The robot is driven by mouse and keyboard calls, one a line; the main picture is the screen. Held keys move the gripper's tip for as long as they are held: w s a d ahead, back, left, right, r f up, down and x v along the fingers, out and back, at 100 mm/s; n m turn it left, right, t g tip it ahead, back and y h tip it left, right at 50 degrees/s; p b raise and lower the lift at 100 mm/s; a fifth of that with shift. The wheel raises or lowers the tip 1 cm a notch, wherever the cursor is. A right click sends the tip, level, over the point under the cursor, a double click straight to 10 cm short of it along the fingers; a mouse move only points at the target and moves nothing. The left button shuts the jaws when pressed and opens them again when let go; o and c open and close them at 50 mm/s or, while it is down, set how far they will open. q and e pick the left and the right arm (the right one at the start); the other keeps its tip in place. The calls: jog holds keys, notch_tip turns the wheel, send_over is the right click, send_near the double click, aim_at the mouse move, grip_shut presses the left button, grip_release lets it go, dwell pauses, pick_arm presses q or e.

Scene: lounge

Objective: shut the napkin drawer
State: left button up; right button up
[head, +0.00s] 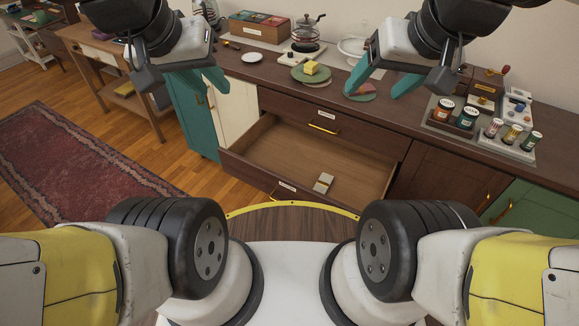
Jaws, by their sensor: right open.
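An open wooden drawer (262,150) sticks out from the dark brown cabinet below a shut upper drawer (345,131). Its front (245,172) carries a small label, too small to read, and a brass handle at its lower edge. A small pale stack (323,183) lies inside near the front; the rest of the drawer floor is bare. My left gripper (203,92) is open and empty, above the counter's left part and away from the drawer. My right gripper (384,84) is open and empty, over the counter behind the drawer.
On the counter stand a glass kettle (306,34), a green plate with a yellow block (311,69), and a tray of jars (466,118). A green cabinet door (535,210) is at right. A red rug (75,165) and clear floor lie at left.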

pick_arm(q)
jog(key=shift+w+f, duration=0.1)
jog(key=shift+w, duration=0.1)
jog(key=c, duration=0.3)
jog(key=w+f+n+g+h, duration=0.1)
jog(key=w+f+n, duration=0.1)
jog(key=w+f, duration=0.1)
jog(key=w+a+f+n+g, duration=0.1)
jog(key=w+f+g, duration=0.1)
jog(key=w, duration=0.1)
jog(key=w+a+f+n+g+h, duration=0.1)
jog(key=w+f+n, duration=0.1)
jog(key=w+f, duration=0.1)
jog(key=shift+w+f+n+g+h, duration=0.3)
jog(key=shift+w+f, duration=0.05)
jog(key=shift+w, duration=0.05)
grip_shut()
jog(key=w+a+f+n+h, duration=0.2)
jog(key=w+a+f+n, duration=0.15)
jog(key=f, duration=0.25)
jog(key=w+a+f+n+h, duration=0.2)
jog(key=w+f+n+h, duration=0.15)
jog(key=f, duration=0.35)
jog(key=n+t+y, duration=0.1)
jog(key=n+t, duration=1.3)
jog(key=n, duration=0.4)
send_near(221, 151)
jog(key=x, duration=0.7)
